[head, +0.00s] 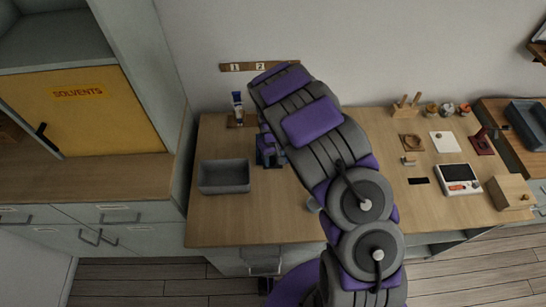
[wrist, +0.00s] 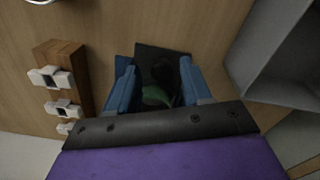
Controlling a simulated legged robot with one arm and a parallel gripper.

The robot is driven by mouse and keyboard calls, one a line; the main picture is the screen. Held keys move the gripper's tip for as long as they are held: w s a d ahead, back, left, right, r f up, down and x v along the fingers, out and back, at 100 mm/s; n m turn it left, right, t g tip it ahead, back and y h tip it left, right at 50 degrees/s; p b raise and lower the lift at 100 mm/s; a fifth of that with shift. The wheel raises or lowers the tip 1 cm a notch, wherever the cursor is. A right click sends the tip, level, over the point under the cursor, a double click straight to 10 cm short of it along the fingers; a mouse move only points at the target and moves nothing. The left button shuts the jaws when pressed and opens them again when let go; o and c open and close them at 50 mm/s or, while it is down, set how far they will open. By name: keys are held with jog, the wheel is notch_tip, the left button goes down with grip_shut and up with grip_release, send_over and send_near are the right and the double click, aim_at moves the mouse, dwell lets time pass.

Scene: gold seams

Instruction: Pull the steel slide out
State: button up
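My gripper (wrist: 158,82) points down over the table, its two blue fingers spread apart. A dark square plate (wrist: 150,52) lies beneath and between them, with a dark rounded thing and a green patch (wrist: 155,97) partly hidden by the gripper. I see no contact between the fingers and these. In the head view, my gripper (head: 268,150) is at the back left of the table, partly covered by my arm. I cannot pick out the steel slide with certainty; a shiny metal edge (wrist: 40,1) shows at the wrist view's top left.
A grey open bin (head: 224,189) stands left of my gripper. A tube in a wooden stand (head: 236,121) is behind it. A wooden block with white clips (wrist: 62,62) stands close by. A scale (head: 458,179) and wooden box (head: 509,192) are at the right. The front-left table is clear.

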jog(key=shift+a, duration=0.15)
grip_shut()
jog(key=shift+s, duration=0.15)
jog(key=s+p, duration=0.1)
jog(key=s, duration=0.7)
dwell(0.4)
jog(key=shift+o, duration=0.5)
grip_release()
jog(key=shift+r, duration=0.1)
